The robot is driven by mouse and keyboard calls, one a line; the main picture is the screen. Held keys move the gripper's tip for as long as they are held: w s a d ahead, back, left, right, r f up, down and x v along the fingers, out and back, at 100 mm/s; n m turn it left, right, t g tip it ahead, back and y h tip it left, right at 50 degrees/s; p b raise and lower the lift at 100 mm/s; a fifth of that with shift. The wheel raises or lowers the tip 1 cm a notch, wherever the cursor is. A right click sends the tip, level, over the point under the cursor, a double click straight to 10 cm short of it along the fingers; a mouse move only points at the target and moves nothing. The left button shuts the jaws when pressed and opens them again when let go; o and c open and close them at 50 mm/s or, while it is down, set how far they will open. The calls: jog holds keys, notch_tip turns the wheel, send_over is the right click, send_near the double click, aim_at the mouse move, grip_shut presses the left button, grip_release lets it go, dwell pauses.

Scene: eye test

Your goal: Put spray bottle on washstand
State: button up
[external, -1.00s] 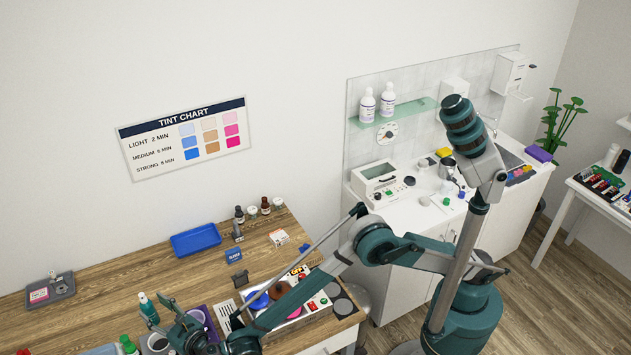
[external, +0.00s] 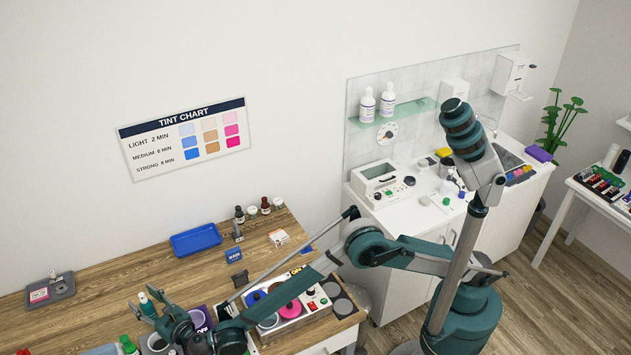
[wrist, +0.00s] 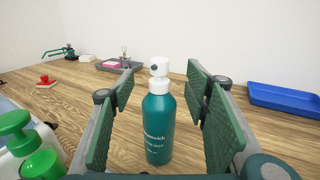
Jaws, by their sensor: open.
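The spray bottle is teal with a white spray head. It stands upright on the wooden table at the lower left of the external view (external: 147,305), partly hidden by my gripper (external: 154,312). In the wrist view the bottle (wrist: 157,125) stands between the two green finger pads of my gripper (wrist: 160,85). The fingers are open, with a visible gap on each side of the bottle. The washstand (external: 510,212) is the white cabinet unit with a counter and basin at the right, far from my gripper.
A blue tray (external: 196,239) lies on the wooden table, right of the bottle in the wrist view. Green-capped bottles (wrist: 25,140) stand close at the left. The washstand counter holds a white device (external: 377,182) and several small items.

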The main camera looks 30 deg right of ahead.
dwell(0.3)
grip_shut()
dwell(0.3)
jog(key=shift+r+p, duration=1)
jog(key=shift+r, duration=4)
